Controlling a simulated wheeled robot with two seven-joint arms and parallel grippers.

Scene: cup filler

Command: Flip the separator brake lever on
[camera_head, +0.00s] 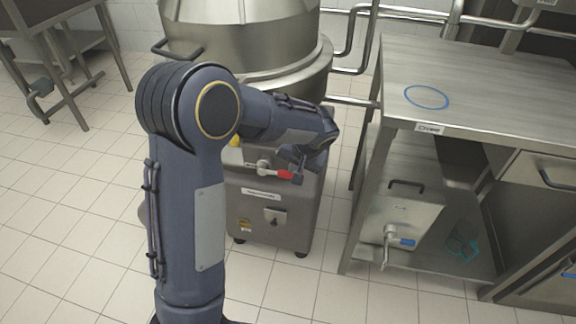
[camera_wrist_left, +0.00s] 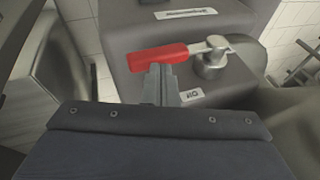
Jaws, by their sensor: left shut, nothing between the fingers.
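The separator brake lever (camera_head: 284,174) has a red grip on a metal arm and sits on the front of the separator's grey base (camera_head: 270,208). In the left wrist view the red grip (camera_wrist_left: 157,57) points left from its round metal pivot (camera_wrist_left: 211,62). My left gripper (camera_head: 296,178) is shut and empty, close by the red grip's end. In the left wrist view its fingertips (camera_wrist_left: 160,72) overlap the lower edge of the red grip; I cannot tell whether they touch it. My right gripper is not in view.
The large steel separator bowl (camera_head: 255,45) stands above the base. To the right is a steel table (camera_head: 470,95) with a blue ring mark (camera_head: 427,97), and a metal container (camera_head: 402,215) with a tap on its lower shelf. Tiled floor (camera_head: 80,220) is open at left.

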